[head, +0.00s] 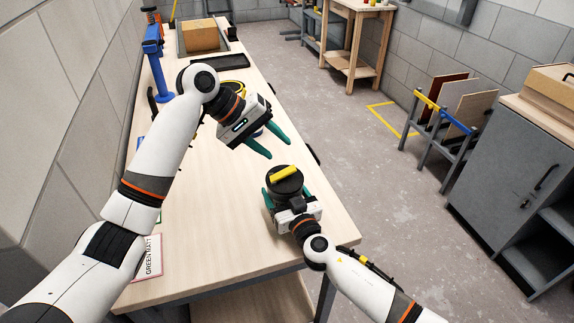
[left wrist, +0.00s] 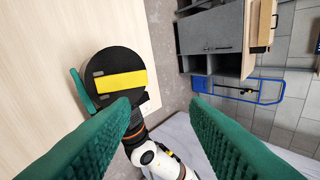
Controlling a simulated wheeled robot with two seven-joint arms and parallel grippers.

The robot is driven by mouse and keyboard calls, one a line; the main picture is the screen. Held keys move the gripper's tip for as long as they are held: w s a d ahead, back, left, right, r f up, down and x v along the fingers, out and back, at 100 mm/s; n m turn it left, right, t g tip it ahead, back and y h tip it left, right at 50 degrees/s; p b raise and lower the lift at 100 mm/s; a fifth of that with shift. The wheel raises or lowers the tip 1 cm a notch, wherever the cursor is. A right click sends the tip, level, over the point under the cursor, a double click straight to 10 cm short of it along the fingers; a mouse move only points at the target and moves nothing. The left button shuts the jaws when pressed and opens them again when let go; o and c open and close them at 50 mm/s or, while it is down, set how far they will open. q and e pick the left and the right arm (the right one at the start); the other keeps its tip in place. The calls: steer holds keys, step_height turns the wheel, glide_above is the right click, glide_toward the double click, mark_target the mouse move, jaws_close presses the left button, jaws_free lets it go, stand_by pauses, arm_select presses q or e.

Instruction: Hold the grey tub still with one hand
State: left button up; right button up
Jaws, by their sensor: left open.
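The grey tub (head: 287,189) stands near the right edge of the bench. Its round dark top carries a yellow bar (head: 285,174); the top also shows in the left wrist view (left wrist: 118,62). My right gripper (head: 286,192) is at the tub, with teal fingers on either side of it; I cannot tell whether they press on it. In the left wrist view one of those fingers lies beside the tub's edge, and the other is hidden. My left gripper (head: 278,146) is open and empty, above the bench and farther back than the tub.
The wooden bench (head: 215,215) is mostly clear around the tub. A blue clamp-like stand (head: 155,60), a dark tray (head: 220,62) and a cardboard box (head: 201,36) are at the back. A grey cabinet (head: 510,170) stands across the floor.

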mark_target(289, 169)
arm_select(q)
steer(key=d+f+m+y, duration=0.1)
steer(key=f+m, duration=0.1)
steer(key=m, duration=0.3)
steer(key=w+d+f+m+y, duration=0.1)
steer(key=f+m, duration=0.2)
steer(key=m, duration=0.3)
steer(key=d+f+m+y, duration=0.1)
steer(key=f+m+y, duration=0.1)
steer(key=m, duration=0.3)
steer(key=shift+w+d+f, duration=0.2)
steer(key=shift+w+f, duration=0.15)
steer(key=shift+f, duration=0.3)
